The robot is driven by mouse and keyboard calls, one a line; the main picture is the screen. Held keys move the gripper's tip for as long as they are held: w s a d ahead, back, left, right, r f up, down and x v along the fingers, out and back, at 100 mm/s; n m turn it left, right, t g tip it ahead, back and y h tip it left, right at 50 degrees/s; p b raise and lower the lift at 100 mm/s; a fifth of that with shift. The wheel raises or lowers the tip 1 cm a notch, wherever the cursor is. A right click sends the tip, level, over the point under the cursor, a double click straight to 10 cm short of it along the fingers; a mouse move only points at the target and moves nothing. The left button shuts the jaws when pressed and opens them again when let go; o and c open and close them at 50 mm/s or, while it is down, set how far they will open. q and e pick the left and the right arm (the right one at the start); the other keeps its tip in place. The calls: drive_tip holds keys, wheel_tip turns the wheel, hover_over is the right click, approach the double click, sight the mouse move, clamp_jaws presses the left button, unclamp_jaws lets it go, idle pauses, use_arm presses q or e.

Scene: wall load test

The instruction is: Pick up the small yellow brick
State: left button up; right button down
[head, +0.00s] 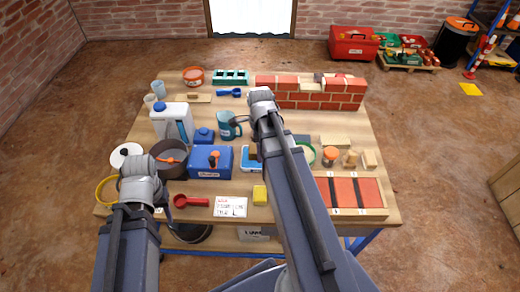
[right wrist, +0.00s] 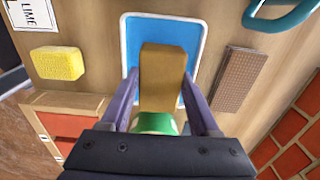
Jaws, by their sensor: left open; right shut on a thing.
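The small yellow brick (right wrist: 162,75) is an ochre block between the two fingers of my right gripper (right wrist: 160,80), which is shut on it, over a blue tray (right wrist: 128,45) with a white rim. I cannot tell whether the brick touches the tray. In the head view the brick (head: 252,153) shows as a small brown patch beside my right arm, which hides most of that gripper. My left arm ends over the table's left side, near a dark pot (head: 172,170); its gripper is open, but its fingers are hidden.
A bright yellow sponge (head: 260,195) lies near the table's front edge, beside a white sign (head: 230,207). A blue box (head: 208,162) and a blue jug (head: 228,126) stand left of the tray. A red brick wall (head: 335,97) stands at the back right. Red panels (head: 345,192) lie front right.

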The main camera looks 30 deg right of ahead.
wheel_tip(320, 180, up, 7)
drive_tip(key=p, duration=0.6)
drive_tip(key=shift+r, duration=0.2)
drive_tip(key=shift+f, duration=0.1)
drive_tip(key=c, duration=0.6)
unclamp_jaws()
drive_tip(key=shift+c, duration=0.2)
drive_tip(key=c, duration=0.9)
